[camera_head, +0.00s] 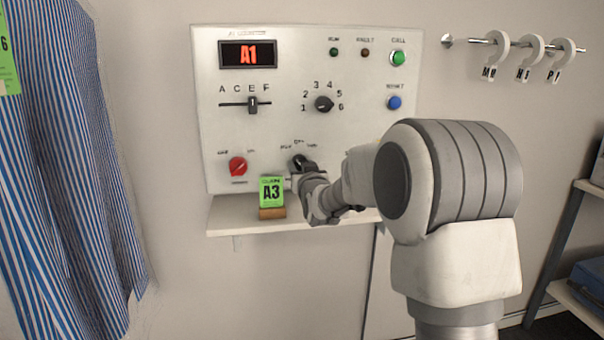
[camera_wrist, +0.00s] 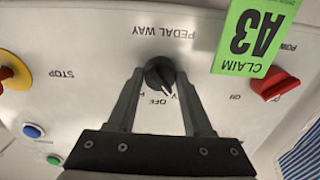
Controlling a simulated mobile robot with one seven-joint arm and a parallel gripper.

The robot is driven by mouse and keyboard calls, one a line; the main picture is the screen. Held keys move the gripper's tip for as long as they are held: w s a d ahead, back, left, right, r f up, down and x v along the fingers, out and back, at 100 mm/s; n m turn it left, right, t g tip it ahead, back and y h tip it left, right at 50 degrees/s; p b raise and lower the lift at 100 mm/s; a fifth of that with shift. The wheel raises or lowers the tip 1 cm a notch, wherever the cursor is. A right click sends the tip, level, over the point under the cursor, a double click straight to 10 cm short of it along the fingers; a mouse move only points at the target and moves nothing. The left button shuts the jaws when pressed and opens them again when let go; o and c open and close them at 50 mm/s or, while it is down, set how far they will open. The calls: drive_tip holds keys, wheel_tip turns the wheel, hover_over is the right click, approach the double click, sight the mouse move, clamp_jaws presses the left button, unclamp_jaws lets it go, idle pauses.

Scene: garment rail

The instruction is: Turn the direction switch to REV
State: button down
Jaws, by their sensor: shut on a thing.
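The direction switch is a small black knob (camera_head: 299,162) low on the white control panel (camera_head: 215,110), mostly hidden by my gripper (camera_head: 304,168) in the head view. In the wrist view, which is upside down, the black knob (camera_wrist: 159,72) sits between the two grey fingertips of my gripper (camera_wrist: 160,78). My gripper is shut on the knob. The fingers partly hide the labels on both sides, and I cannot read REV clearly.
A green A3 claim card (camera_head: 271,190) stands in a wooden holder on the shelf (camera_head: 245,228), close beside my gripper. A red knob (camera_head: 238,167) is left of the switch. Striped shirts (camera_head: 70,170) hang at left. The wrist view shows a red stop button (camera_wrist: 12,70).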

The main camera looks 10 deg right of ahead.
idle(0.4)
drive_tip(key=shift+c, duration=1.6)
unclamp_jaws()
drive_tip(key=shift+s, duration=0.15)
drive_tip(key=s+p, duration=0.1)
drive_tip(key=s, duration=1.6)
drive_tip(key=shift+s, duration=0.2)
